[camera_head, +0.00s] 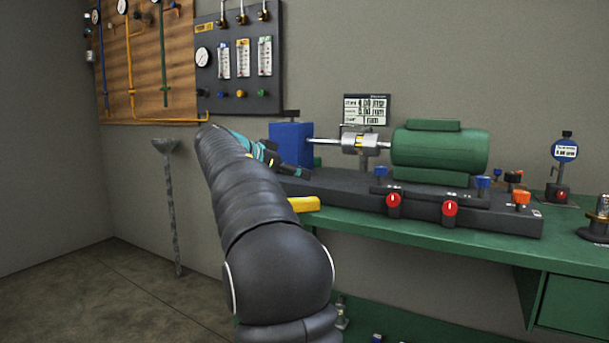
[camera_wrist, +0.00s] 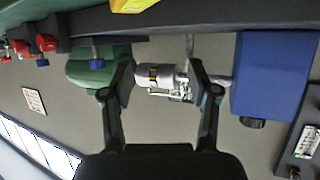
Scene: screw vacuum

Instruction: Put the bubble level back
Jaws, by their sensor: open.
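A yellow bar (camera_head: 304,204), which looks like the bubble level, lies at the front left end of the green bench, in front of the dark machine base (camera_head: 430,209). My arm hides its left part in the head view. A yellow piece also shows, cut off, at the top edge of the wrist view (camera_wrist: 134,4). My gripper (camera_head: 300,173) is near the blue block (camera_head: 291,144), partly hidden behind my arm. In the wrist view my gripper (camera_wrist: 160,80) is open and empty, its fingers apart in front of the shaft coupling (camera_wrist: 158,76).
A green motor (camera_head: 440,149) joins the blue block through the coupling (camera_head: 360,143). Red and blue knobs line the base. A dial gauge (camera_head: 564,152) stands at right. A gauge panel (camera_head: 238,65) hangs on the wall. The floor at left is mostly clear.

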